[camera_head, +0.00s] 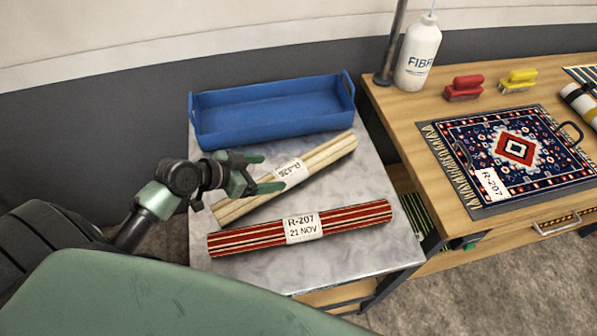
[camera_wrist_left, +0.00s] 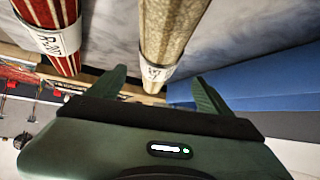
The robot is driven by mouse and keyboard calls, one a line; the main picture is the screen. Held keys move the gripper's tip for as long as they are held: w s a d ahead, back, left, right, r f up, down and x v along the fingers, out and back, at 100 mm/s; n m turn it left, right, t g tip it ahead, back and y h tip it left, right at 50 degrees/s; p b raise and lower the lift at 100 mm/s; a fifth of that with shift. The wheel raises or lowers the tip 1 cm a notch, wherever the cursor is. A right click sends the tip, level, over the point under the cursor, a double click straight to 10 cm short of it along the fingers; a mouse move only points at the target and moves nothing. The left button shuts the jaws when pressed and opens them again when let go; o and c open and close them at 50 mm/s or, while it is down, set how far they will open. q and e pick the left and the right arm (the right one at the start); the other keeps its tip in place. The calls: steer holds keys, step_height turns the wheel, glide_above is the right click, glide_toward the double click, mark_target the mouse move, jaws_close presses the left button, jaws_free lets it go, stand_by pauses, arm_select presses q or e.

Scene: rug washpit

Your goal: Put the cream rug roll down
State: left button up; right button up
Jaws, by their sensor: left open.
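The cream rug roll (camera_head: 325,155) lies slantwise on the grey marble-look table top (camera_head: 365,250), with a white label around its middle. My left gripper (camera_head: 274,172) is open just above the roll, close to the label. In the left wrist view the cream roll (camera_wrist_left: 165,40) passes between the spread fingers of my left gripper (camera_wrist_left: 155,85), and they are not closed on it. Part of the roll is hidden behind the gripper in the head view. My right gripper is not in view.
A red striped roll (camera_head: 250,237) labelled R-207 lies in front of the cream roll. A blue tray (camera_head: 270,125) stands behind it. A wooden bench (camera_head: 410,115) at right holds a patterned rug (camera_head: 550,155), a white bottle (camera_head: 417,55), a red brush (camera_head: 463,88) and a yellow brush (camera_head: 518,81).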

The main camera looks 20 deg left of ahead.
mark_target(279, 174)
arm_select(q)
steer(key=x, duration=0.2)
steer(key=p+x, duration=0.1)
steer(key=x, duration=0.4)
steer(key=shift+s+d+f+p, duration=0.2)
steer(key=shift+f+p, duration=0.1)
steer(key=shift+f, duration=0.1)
steer(key=c, duration=1.6)
steer(key=shift+r, duration=0.1)
jaws_close()
